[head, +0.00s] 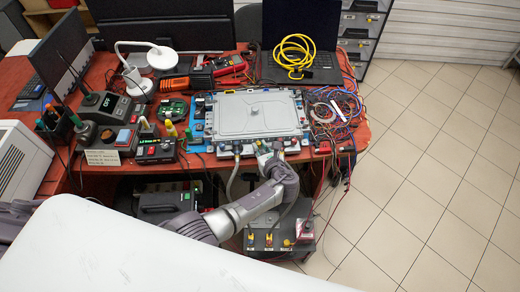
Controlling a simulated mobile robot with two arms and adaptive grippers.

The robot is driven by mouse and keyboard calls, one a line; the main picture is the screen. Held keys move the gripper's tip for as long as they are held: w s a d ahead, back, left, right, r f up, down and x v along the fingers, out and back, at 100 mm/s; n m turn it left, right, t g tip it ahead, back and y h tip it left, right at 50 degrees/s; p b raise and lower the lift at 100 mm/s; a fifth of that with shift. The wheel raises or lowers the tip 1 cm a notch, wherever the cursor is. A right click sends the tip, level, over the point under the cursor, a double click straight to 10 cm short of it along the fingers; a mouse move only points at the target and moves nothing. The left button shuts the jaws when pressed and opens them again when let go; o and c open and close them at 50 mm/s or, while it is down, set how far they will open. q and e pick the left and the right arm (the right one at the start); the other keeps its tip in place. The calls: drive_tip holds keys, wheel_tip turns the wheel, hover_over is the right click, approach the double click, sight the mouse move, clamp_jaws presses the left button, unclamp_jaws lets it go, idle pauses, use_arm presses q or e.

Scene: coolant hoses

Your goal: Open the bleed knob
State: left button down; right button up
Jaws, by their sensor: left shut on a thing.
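My left gripper (268,149) is at the front edge of the grey-lidded unit (250,112), right of the middle. Its fingers are shut on a small part there, at the place of the bleed knob. The fingers cover this part, so its shape and how far it is turned cannot be told. A grey hose (234,176) hangs from the front edge just left of the gripper. My right gripper is not in view.
A dark box (268,240) with coloured fittings stands below the bench front, close to my left forearm. Loose wires (335,110) lie right of the unit. Small instruments (155,149) crowd the bench to the left. The tiled floor (430,180) at the right is clear.

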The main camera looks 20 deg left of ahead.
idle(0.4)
use_arm(q)
drive_tip(key=c, duration=1)
unclamp_jaws()
drive_tip(key=shift+c, duration=0.2)
drive_tip(key=v, duration=1.2)
drive_tip(key=shift+d, duration=0.15)
drive_tip(key=shift+w, duration=0.1)
